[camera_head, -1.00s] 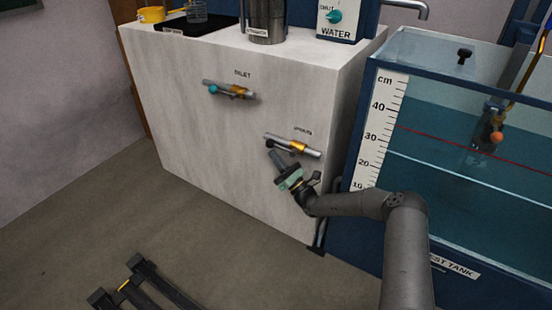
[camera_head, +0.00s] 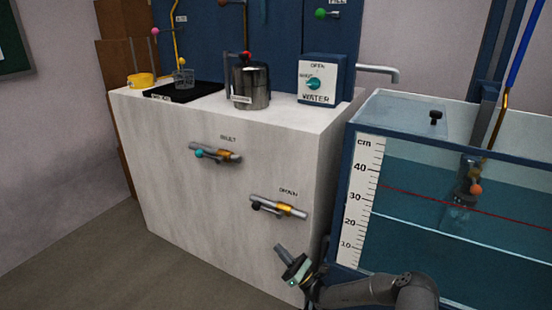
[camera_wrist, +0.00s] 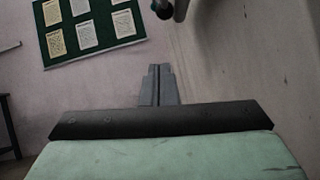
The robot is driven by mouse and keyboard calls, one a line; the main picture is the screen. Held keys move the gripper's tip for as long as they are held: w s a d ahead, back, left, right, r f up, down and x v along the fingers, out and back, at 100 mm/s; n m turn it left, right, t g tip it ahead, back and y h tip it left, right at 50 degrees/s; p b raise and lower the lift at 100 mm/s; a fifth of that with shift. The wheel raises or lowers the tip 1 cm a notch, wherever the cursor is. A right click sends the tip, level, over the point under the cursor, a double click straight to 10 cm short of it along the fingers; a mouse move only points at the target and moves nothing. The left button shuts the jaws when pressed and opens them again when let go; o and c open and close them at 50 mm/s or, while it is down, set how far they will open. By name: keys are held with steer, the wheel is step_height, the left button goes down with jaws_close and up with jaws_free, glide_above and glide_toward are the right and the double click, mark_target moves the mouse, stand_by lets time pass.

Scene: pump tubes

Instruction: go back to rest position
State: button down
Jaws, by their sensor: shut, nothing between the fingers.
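My gripper (camera_head: 281,251) is in the lower middle of the head view, in front of the white cabinet (camera_head: 185,205) and below the drain valve (camera_head: 278,206). Its grey fingers point up and to the left. In the wrist view my gripper (camera_wrist: 160,85) shows its two fingers together with nothing between them. The fingers are apart from the drain valve and from the cabinet front as far as I can tell.
A metal pot (camera_head: 250,85), a yellow container (camera_head: 140,80) and a water switch box (camera_head: 325,80) are on the cabinet top. The floor (camera_head: 90,265) at left is clear.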

steer(key=s+a+r+n+g+h+p, duration=0.1)
steer(key=s+a+r+n+g+p, duration=0.25)
steer(key=s+r+n+g, duration=0.35)
steer(key=s+a+r+n+g+h+p, duration=0.2)
steer(key=s+r+n+g+p, duration=0.3)
steer(key=r, duration=0.3)
steer(key=s+a+r+n+g+h+p, duration=0.1)
steer(key=s+a+r+n+g+p, duration=0.3)
steer(key=r+g, duration=0.35)
steer(key=s+d+r+n+t+h+p, duration=0.1)
steer(key=s+d+r+n+h+p, duration=0.3)
steer(key=r, duration=0.6)
steer(key=s+d+r+n+t+h+p, duration=0.2)
steer(key=s+d+r+n+h+p, duration=0.2)
steer(key=s+d+r+p, duration=0.5)
steer(key=s+d+r+n+t+h+p, duration=0.2)
steer(key=s+d+r+n+h+p, duration=0.2)
steer(key=s+r, duration=0.6)
steer(key=d+r+h+p, duration=0.1)
steer(key=d+h+p, duration=0.1)
steer(key=d+h, duration=0.1)
steer(key=shift+s+d+r+h+p, duration=0.3)
steer(key=shift+s+d+r+h, duration=0.1)
steer(key=shift+d, duration=0.3)
